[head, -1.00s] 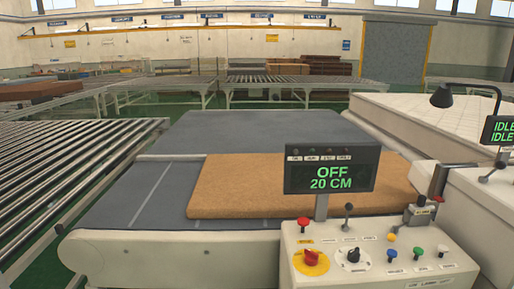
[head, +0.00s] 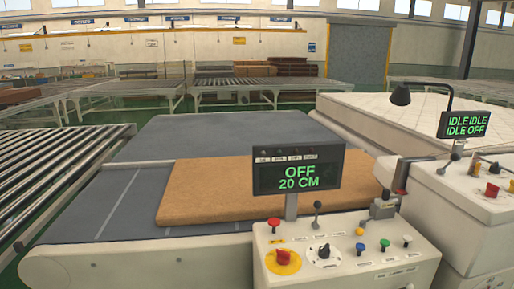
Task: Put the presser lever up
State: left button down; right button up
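A cream control panel (head: 340,262) stands in front of the conveyor. A small upright lever with a dark round knob (head: 317,207) rises from its back edge. A grey metal piece with a short dark lever (head: 384,198) sits at the panel's back right corner. I cannot tell which of the two is the presser lever, as the labels are too small to read. A display (head: 298,169) above the panel reads OFF and 20 CM. Neither of my grippers is in view.
A brown mattress slab (head: 215,190) lies on the grey conveyor belt (head: 108,205). The panel also has a red knob on yellow (head: 283,259) and coloured buttons. A second console (head: 470,205) with an IDLE display (head: 465,125) stands right. Rollers (head: 45,165) lie left.

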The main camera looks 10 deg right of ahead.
aim_at(455, 156)
jog(key=l+z, duration=0.1)
jog(key=z, duration=1.35)
